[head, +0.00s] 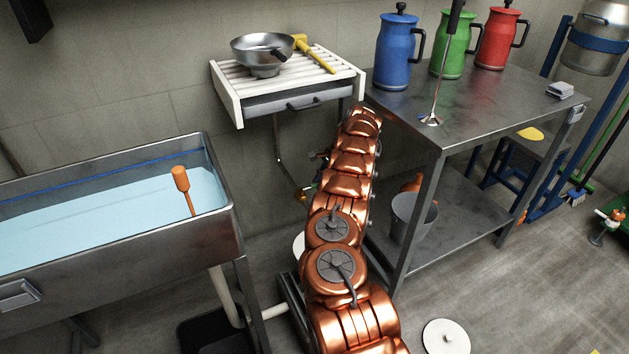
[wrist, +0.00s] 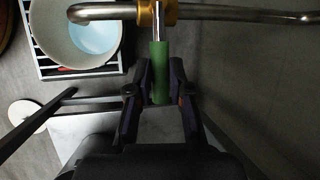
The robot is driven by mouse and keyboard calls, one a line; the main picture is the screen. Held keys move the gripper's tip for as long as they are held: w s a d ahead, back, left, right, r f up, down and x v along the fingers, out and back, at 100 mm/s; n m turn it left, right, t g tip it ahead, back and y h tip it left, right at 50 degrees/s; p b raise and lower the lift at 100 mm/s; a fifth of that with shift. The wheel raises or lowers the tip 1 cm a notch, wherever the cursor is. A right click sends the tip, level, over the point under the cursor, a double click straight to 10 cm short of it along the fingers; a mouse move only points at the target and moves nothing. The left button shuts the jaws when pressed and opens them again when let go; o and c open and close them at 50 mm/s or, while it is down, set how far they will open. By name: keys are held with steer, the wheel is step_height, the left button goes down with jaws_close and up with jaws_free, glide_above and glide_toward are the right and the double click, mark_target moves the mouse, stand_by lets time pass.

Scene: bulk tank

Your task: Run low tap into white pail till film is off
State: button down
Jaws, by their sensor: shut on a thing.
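The low tap shows in the wrist view as a bent metal pipe (wrist: 230,13) with a brass valve body (wrist: 158,12) and a green lever (wrist: 160,72). My gripper (wrist: 160,80) is shut on the green lever, a finger on each side. The tap's spout bends at the left, over the white pail (wrist: 38,38). The pail holds pale blue liquid (wrist: 95,34). I cannot make out a falling stream or a film on the liquid. In the head view my arm hides most of the tap; a white rim (head: 298,243) beside the arm is probably the pail.
The steel tank (head: 225,225) at left holds pale blue liquid and an orange-handled tool (head: 181,180). A slatted shelf (head: 237,77) carries a metal bowl (head: 262,52). A steel table (head: 500,105) stands close to my arm's right. A round white lid (head: 446,338) lies on the floor.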

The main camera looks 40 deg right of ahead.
stand_by(0.3)
steer(key=c, duration=1.1)
jaws_free()
steer(key=shift+w, duration=0.1)
steer(key=shift+o, duration=0.2)
